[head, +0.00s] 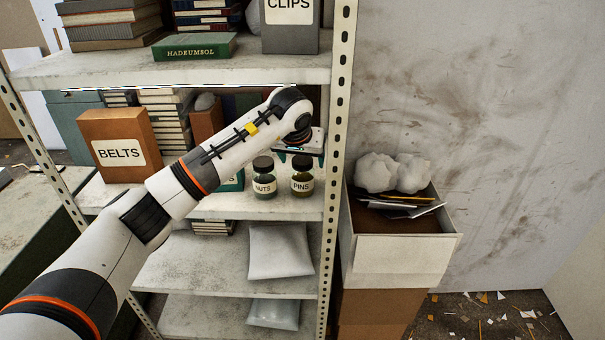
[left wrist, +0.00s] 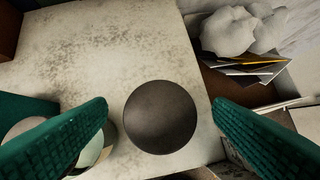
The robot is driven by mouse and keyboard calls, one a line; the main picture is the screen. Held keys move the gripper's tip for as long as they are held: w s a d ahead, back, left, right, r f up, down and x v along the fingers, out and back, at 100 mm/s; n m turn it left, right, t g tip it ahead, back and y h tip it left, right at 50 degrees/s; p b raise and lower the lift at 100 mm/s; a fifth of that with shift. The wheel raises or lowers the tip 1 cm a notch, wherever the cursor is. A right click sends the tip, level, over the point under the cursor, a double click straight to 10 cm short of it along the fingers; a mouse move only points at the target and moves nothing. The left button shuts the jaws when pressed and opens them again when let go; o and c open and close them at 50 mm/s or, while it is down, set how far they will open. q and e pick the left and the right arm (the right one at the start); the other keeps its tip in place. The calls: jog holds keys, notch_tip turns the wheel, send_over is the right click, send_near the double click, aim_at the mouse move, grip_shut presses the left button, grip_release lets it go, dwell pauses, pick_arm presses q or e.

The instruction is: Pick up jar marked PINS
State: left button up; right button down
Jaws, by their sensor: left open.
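The jar marked PINS (head: 302,178) stands upright on the middle shelf near its right front edge, with a dark lid and yellowish contents. The jar marked NUTS (head: 264,180) stands just to its left. My left gripper (head: 300,152) is above the PINS jar. In the left wrist view the round dark lid of the PINS jar (left wrist: 160,117) lies between the two green fingers of my open left gripper (left wrist: 160,125), touching neither finger. The NUTS jar is partly hidden behind the left finger there. My right gripper is not in view.
A brown BELTS box (head: 119,145) stands at the left of the shelf. The shelf's perforated right post (head: 336,130) is close to the PINS jar. A white bin (head: 400,255) with crumpled paper stands right of the rack. A bare shelf surface (left wrist: 110,50) lies behind the jar.

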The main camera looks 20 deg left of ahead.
pick_arm(q)
jog(key=shift+p+x, duration=0.3)
jog(key=shift+x, duration=1.6)
jog(key=shift+s, duration=0.1)
jog(key=c, duration=1.2)
jog(key=shift+r, duration=0.1)
jog(key=shift+c, duration=0.2)
jog(key=shift+r, duration=0.1)
